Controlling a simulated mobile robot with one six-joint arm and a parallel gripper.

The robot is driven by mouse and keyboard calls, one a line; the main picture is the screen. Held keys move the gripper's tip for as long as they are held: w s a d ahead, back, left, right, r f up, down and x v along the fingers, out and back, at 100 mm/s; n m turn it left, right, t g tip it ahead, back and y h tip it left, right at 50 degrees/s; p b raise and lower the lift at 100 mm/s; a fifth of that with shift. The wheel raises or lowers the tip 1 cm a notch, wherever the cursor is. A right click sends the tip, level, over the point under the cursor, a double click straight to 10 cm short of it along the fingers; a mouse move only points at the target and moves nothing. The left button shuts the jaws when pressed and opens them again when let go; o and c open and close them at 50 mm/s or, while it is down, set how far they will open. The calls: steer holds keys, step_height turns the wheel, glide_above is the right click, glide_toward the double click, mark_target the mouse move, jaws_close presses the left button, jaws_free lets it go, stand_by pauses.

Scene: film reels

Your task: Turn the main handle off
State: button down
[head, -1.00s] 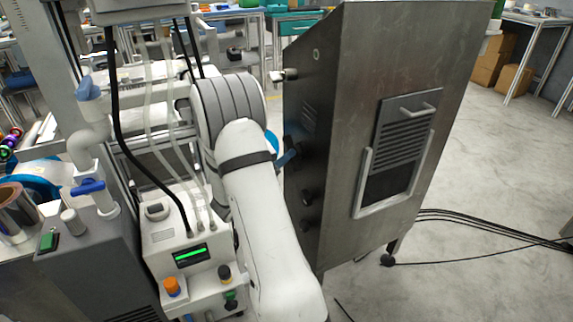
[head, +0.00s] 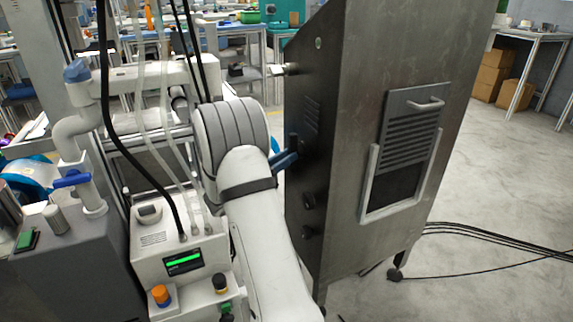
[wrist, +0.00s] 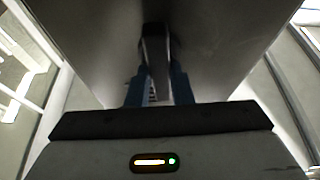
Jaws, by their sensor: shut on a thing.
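The main handle appears as a dark bar on the side of the grey metal cabinet (head: 400,60). In the wrist view the dark handle (wrist: 155,50) stands between the two blue fingers of my gripper (wrist: 154,88), which is shut on it. In the head view my gripper (head: 286,158) shows as blue fingers reaching from behind my white arm to the cabinet's dark left side. My arm hides part of the gripper there, and the handle's exact angle is hard to tell.
Dark knobs (head: 308,200) sit lower on the cabinet's side. A white device with a green display (head: 184,262) and hoses stands close to the left of my arm. Cables (head: 490,236) run over the floor at the right. The floor right of the cabinet is mostly clear.

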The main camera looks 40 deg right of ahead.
steer(key=shift+m+g, duration=0.4)
steer(key=shift+m, duration=0.4)
steer(key=c, duration=1.3)
jaws_free()
steer(key=shift+r, duration=0.1)
step_height(320, 180, up, 10)
steer(key=p, duration=0.4)
